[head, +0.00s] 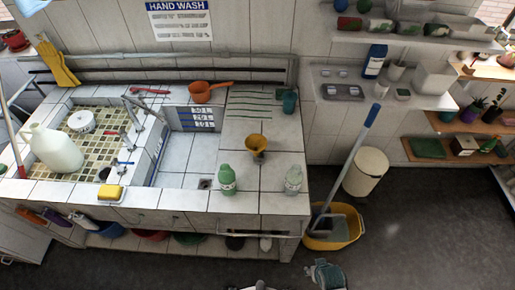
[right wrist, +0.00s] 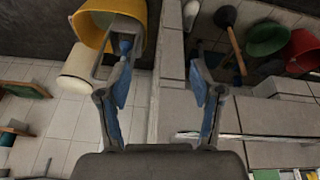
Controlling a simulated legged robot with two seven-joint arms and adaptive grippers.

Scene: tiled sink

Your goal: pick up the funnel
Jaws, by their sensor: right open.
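The funnel (head: 256,142) is yellow-orange and stands with its wide mouth up on the white tiled counter, right of the sink basin. It is not recognisable in the right wrist view. My right gripper (head: 328,274) is at the bottom edge of the head view, in front of the counter and below its top, well apart from the funnel. In the right wrist view my right gripper (right wrist: 163,68) has its blue-padded fingers spread with nothing held between them.
A green bottle (head: 227,180) and a pale bottle (head: 293,180) stand on the counter nearer the front edge than the funnel. A yellow mop bucket (head: 345,232) with a blue-handled mop stands right of the counter. An orange pan (head: 203,92) and teal cup (head: 290,102) are behind.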

